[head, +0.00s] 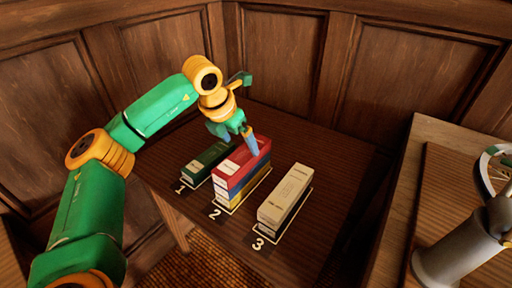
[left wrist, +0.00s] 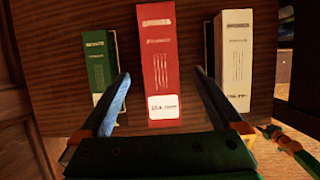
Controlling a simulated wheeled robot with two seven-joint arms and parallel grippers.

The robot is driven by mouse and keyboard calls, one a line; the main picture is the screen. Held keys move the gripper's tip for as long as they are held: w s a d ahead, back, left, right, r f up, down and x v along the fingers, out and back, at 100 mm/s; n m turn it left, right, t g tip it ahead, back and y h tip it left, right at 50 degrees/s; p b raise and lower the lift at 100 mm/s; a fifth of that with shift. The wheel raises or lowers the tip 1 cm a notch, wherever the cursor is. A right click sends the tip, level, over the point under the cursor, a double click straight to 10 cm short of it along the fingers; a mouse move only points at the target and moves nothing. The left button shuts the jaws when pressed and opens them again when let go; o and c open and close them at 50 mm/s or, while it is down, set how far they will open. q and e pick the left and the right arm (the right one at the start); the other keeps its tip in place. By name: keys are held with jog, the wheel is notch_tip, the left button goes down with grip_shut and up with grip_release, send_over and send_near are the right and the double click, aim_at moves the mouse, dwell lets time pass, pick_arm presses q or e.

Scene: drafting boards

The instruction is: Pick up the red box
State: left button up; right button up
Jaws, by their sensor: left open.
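The red box (head: 242,157) lies on top of a stack at the spot marked 2, above a yellow and a blue box. In the left wrist view the red box (left wrist: 160,60) is in the middle, long side pointing away, with a white label at its near end. My left gripper (head: 248,146) is over the red box, pointing down. In the left wrist view its open fingers (left wrist: 162,80) are on either side of the red box, with gaps between. I cannot tell how high the fingertips are above it. My right gripper is not seen.
A green box (head: 207,163) lies at spot 1, left of the stack. Cream boxes (head: 286,193) are stacked at spot 3, to the right. The dark wooden table (head: 300,135) is bare behind them. Wood-panelled walls stand behind. A grey cylinder (head: 455,255) stands on another table at right.

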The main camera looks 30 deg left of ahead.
aim_at(243, 154)
pick_arm(q)
jog(key=x, duration=0.5)
jog(key=shift+s+f+p, duration=0.25)
jog(key=shift+f+p, duration=0.1)
jog(key=shift+f, duration=0.2)
jog(key=shift+w+f, duration=0.15)
jog(key=shift+f, duration=0.05)
jog(key=shift+r, duration=0.1)
jog(key=c, duration=0.5)
grip_shut()
